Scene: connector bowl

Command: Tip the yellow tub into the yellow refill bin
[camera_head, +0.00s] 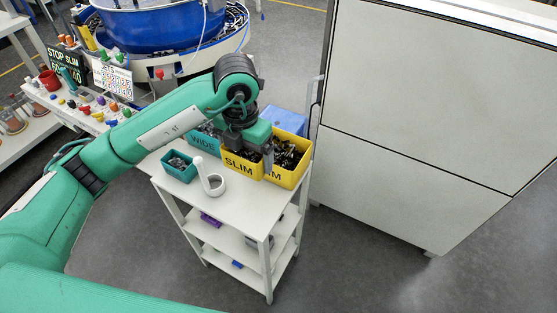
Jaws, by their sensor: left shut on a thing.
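The yellow tub (239,166), marked SLIM, is at the top of the white cart, in front of and to the left of the yellow refill bin. The yellow refill bin (291,174) holds dark connectors, and the end of its label shows beside the tub. My left gripper (267,160) points down and is shut on the yellow tub at its right side. The arm and gripper hide part of the tub's inside and the bin's left part. I cannot tell whether the tub touches the bin. My right gripper is not in view.
A teal bin marked WIDE (202,141), a small teal tub of parts (179,166), a white ring-shaped piece (213,185) and a blue bin (284,121) share the cart top (238,204). A large pale cabinet (420,110) stands close on the right.

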